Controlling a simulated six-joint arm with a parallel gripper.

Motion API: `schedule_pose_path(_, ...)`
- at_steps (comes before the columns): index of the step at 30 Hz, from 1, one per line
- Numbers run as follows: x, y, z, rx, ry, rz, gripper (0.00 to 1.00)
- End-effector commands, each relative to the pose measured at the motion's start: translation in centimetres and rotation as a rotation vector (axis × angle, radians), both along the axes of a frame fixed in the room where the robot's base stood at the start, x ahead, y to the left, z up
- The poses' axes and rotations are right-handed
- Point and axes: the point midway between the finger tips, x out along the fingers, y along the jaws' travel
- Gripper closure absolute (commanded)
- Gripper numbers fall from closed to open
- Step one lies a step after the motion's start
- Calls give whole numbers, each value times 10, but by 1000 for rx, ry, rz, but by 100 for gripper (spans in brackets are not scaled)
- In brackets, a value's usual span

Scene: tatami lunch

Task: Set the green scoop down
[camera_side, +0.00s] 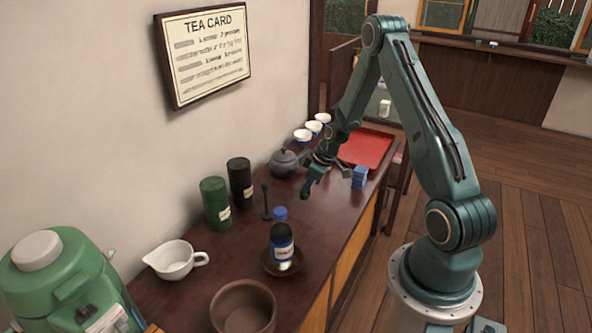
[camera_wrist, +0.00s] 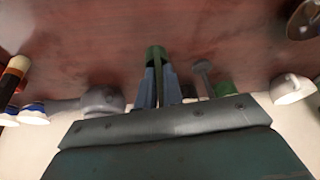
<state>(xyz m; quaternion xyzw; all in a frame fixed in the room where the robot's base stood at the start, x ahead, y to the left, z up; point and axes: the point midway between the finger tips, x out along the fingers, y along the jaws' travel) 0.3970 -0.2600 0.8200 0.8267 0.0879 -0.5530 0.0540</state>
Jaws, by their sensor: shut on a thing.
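The green scoop (camera_wrist: 155,52) is between my gripper's two blue-grey fingers (camera_wrist: 158,88) in the wrist view, its green end sticking out past the tips. In the side view my gripper (camera_side: 312,178) is over the middle of the dark red-brown counter (camera_side: 327,224), pointing down, with the dark green scoop (camera_side: 306,189) at its lower end. My gripper is shut on the scoop. I cannot tell whether the scoop touches the counter. Part of the scoop is hidden by the fingers.
A small dark stand (camera_side: 266,203), green canister (camera_side: 215,203) and black canister (camera_side: 240,182) are left of my gripper. A teapot (camera_side: 284,163) and red tray (camera_side: 365,150) lie behind. A blue block (camera_side: 359,178) is to the right. A bottle (camera_side: 281,243) stands in front. Bare counter lies between.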

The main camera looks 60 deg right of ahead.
Motion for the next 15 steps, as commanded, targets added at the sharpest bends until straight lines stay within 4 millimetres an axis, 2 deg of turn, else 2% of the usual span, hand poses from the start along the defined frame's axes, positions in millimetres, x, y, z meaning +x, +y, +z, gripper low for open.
schedule_pose_path(9,-1,1,-30,3,3,-1,100)
schedule_pose_path(15,0,0,-36,0,0,-1,100)
